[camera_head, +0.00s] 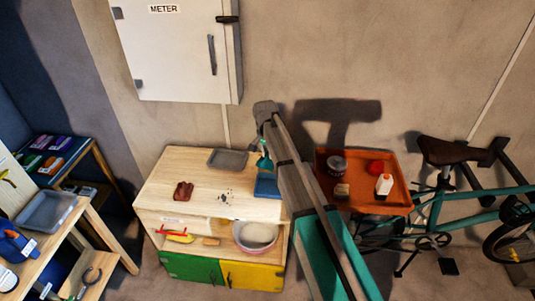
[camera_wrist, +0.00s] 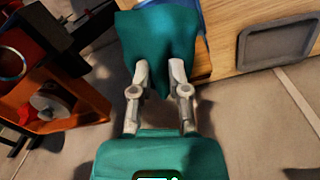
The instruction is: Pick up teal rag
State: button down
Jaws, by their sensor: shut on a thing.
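The teal rag (camera_wrist: 157,45) hangs between the two fingers of my gripper (camera_wrist: 159,75) in the wrist view. The fingers are shut on it, and the cloth spreads out beyond the fingertips. In the head view a small part of the teal rag (camera_head: 264,162) shows beside the end of my arm, above the right end of the wooden cabinet. My fingers themselves are hidden there behind the arm.
The wooden cabinet (camera_head: 160,200) holds a grey tray (camera_head: 228,159), a dark red item (camera_head: 183,191), dark crumbs and a blue dustpan (camera_head: 267,187). An orange tray (camera_head: 390,160) with several items stands right of my arm, by a teal bicycle (camera_head: 437,215). A meter box (camera_head: 180,55) hangs above.

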dwell(0.6)
jog(key=c, duration=1.2)
grip_release()
grip_shut()
jog(key=shift+f+b, duration=1.1)
jog(key=shift+b, duration=0.05)
jog(key=shift+r, duration=0.1)
